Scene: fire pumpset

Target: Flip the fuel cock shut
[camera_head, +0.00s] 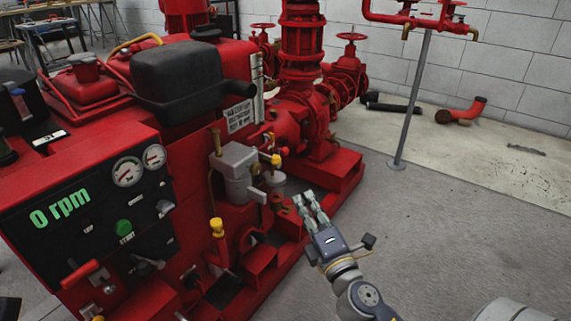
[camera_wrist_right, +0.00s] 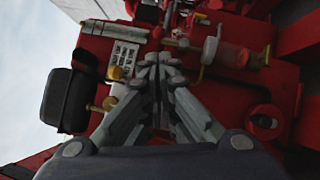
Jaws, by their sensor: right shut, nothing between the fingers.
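My right gripper (camera_head: 303,201) is beside the red pumpset, with its fingers together and empty. In the right wrist view its fingertips (camera_wrist_right: 160,62) meet in front of the engine's side fittings. A grey box-shaped unit (camera_head: 236,158) with a yellow-capped fitting (camera_head: 276,160) sits on the engine side, left of the gripper. A small pale lever-like part (camera_head: 257,195) shows below it. I cannot tell surely which small part is the fuel cock, or its position. The fingers partly cover the fittings in the right wrist view. My left gripper is not in view.
The control panel (camera_head: 90,225) with gauges and "0 rpm" faces front left. A black tank (camera_head: 190,75) stands on top. A yellow-topped fitting (camera_head: 217,227) sticks up low on the engine side. A grey post (camera_head: 412,100) stands behind. The floor to the right is mostly free.

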